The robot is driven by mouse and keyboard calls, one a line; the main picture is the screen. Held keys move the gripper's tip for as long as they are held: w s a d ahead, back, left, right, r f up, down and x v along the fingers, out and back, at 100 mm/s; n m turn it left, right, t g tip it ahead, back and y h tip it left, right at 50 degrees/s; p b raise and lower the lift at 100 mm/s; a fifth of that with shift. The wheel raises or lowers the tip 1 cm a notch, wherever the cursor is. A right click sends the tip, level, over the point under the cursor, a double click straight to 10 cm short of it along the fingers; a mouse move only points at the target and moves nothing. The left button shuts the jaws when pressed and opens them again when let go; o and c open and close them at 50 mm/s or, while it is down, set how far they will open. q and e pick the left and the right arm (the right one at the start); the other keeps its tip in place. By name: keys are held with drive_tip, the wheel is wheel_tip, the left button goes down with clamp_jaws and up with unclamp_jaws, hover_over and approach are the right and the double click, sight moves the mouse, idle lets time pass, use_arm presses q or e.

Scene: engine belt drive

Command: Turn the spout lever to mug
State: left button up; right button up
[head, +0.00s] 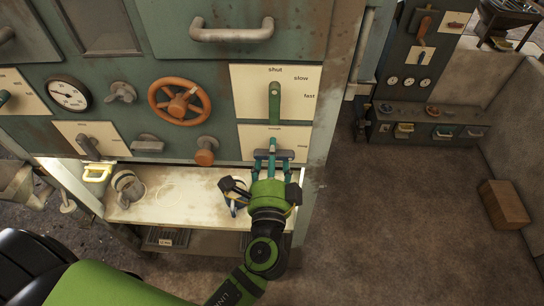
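A small cream plate (300,137) with short, blurred labels sits low on the right of the green cabinet front. I take the teal lever (271,146) on it for the spout lever, but I cannot read its labels. A grey, mug-like vessel (126,187) stands at the left of the pale shelf (180,196).
A green lever (275,102) on a plate marked shut, slow and fast is just above. An orange handwheel (178,101), an orange knob (205,151) and a gauge (69,93) are to the left. Open floor (400,235) lies to the right.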

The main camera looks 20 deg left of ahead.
use_arm(q)
drive_tip(key=v, duration=1.2)
idle(0.8)
